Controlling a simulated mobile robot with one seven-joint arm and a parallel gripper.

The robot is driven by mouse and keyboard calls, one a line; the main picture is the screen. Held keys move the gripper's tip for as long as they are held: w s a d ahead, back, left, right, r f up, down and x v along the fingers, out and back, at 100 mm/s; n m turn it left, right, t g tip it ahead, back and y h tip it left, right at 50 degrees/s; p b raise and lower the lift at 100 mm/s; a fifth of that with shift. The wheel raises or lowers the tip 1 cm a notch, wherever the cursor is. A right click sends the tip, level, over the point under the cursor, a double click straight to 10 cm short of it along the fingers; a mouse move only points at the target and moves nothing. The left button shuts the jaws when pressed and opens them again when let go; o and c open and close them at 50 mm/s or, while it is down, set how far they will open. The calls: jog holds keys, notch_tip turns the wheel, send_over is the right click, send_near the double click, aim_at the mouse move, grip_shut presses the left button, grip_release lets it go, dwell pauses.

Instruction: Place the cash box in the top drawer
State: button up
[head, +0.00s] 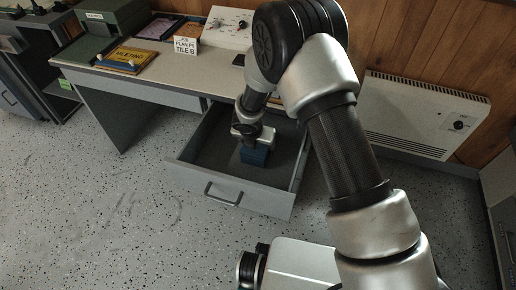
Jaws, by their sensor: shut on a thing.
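The top drawer (225,192) of the desk is pulled out, with its grey front and dark handle facing the lower left. A small blue box (255,156), which looks like the cash box, is inside the drawer's outline. My gripper (254,143) points down over the drawer and is shut on the blue box from above. I cannot tell whether the box touches the drawer floor. The gripper's fingertips are mostly hidden by the wrist and the box.
A white wall heater (420,112) stands to the right. The speckled floor at left is clear.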

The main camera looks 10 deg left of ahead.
jog(key=shift+f, duration=0.55)
jog(key=shift+f, duration=0.2)
jog(key=o, duration=1.5)
jog(key=shift+r, duration=0.2)
jog(key=p+v, duration=0.3)
jog(key=v, duration=0.9)
